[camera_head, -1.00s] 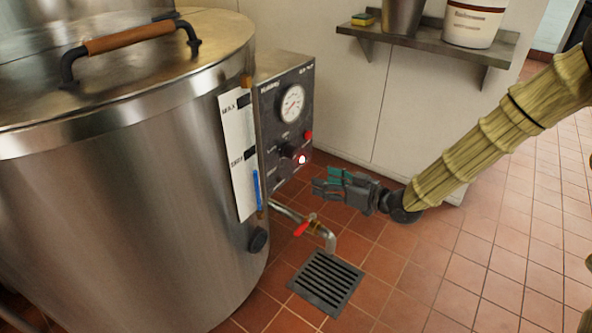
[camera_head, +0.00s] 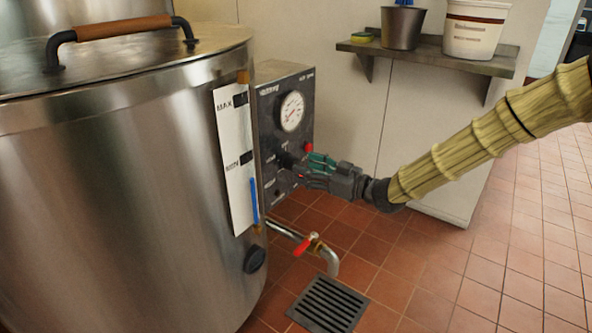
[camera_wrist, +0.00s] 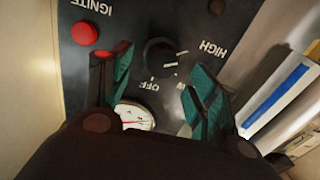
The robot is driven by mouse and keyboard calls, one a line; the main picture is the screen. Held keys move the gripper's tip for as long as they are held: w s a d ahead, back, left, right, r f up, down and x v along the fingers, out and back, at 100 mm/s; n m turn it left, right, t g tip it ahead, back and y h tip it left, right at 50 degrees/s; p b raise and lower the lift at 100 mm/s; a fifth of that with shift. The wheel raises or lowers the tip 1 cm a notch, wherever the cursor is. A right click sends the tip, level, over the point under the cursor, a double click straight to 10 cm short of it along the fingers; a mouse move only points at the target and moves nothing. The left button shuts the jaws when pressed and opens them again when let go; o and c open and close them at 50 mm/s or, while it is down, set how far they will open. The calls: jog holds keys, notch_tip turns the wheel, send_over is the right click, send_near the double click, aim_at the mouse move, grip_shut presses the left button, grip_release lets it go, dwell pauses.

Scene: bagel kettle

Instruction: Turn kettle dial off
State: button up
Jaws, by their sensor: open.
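The kettle's dial is a round black knob (camera_wrist: 160,54) on the dark control panel (camera_wrist: 135,20), with HIGH and OFF lettering around it in the wrist view. White marks show at its edge, but I cannot tell which setting it points to. My gripper (camera_wrist: 160,66) is open, its teal fingers on either side of the knob in that view. I cannot tell whether they touch it. In the head view, my gripper (camera_head: 303,168) is at the front of the panel and hides part of the dial area. The large steel kettle (camera_head: 120,180) stands at left.
A red IGNITE button (camera_wrist: 84,33) and a round gauge (camera_wrist: 135,116) flank the dial. Below are a drain pipe with a red-handled valve (camera_head: 304,245) and a floor grate (camera_head: 328,303). A wall shelf (camera_head: 430,58) holds a bucket and tub. Tiled floor at right is clear.

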aim_at(291, 164)
jog(key=shift+b+x, duration=0.6)
jog(key=shift+x, duration=1.55)
jog(key=c, duration=1)
